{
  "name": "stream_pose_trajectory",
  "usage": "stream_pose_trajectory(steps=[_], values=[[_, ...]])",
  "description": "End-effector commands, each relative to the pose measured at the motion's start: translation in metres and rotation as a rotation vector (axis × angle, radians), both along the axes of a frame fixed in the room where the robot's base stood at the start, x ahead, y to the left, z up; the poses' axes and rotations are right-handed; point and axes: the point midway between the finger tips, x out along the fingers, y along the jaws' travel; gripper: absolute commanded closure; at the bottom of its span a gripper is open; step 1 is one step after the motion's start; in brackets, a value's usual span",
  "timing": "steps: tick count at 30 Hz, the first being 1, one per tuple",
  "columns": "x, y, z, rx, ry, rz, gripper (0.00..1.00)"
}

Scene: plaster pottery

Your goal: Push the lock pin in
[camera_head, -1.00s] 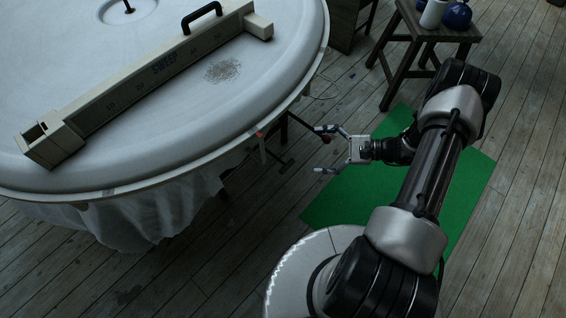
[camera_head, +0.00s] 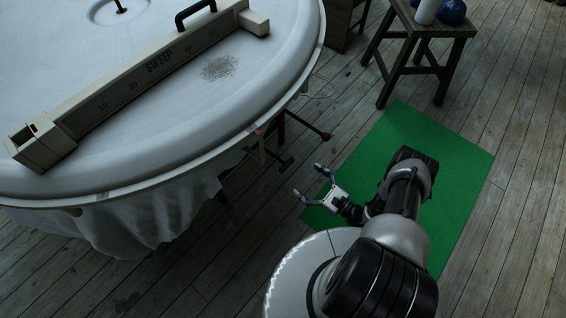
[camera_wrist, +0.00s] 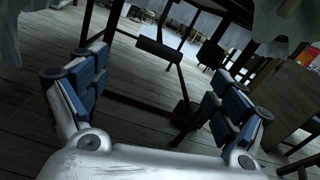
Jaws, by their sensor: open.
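A small red-tipped part (camera_head: 258,132) sits at the near right rim of the round white table (camera_head: 225,112); it may be the lock pin, but it is too small to be sure. Below it, a dark rod with a reddish knob (camera_head: 326,136) sticks out to the right from under the table. My gripper (camera_head: 309,180) is open and empty, low beside the table, below and right of the rim and apart from both parts. In the wrist view my gripper (camera_wrist: 155,82) has its blue-padded fingers spread, with dark bars (camera_wrist: 158,50) of a frame beyond them.
A long beige gauge bar (camera_head: 150,75) marked SWEEP lies across the table, with a black handle. A green mat (camera_head: 455,190) lies on the plank floor (camera_head: 500,230). A wooden stool (camera_head: 420,50) stands at the top right. White cloth (camera_head: 150,215) hangs below the table.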

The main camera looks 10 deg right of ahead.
Motion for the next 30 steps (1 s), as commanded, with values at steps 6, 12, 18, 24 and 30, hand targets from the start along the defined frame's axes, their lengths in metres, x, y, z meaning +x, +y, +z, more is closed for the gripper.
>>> stream_pose_trajectory(steps=[6,12,18,24,30], values=[[0.039,0.031,-0.002,-0.001,-0.001,0.008,0.10],[0.070,0.054,-0.001,0.000,-0.001,0.006,0.10],[0.090,0.066,-0.001,0.000,0.000,0.003,0.10],[0.095,0.070,0.000,0.001,0.001,0.000,0.10],[0.095,0.070,0.000,0.001,0.001,0.000,0.11]])
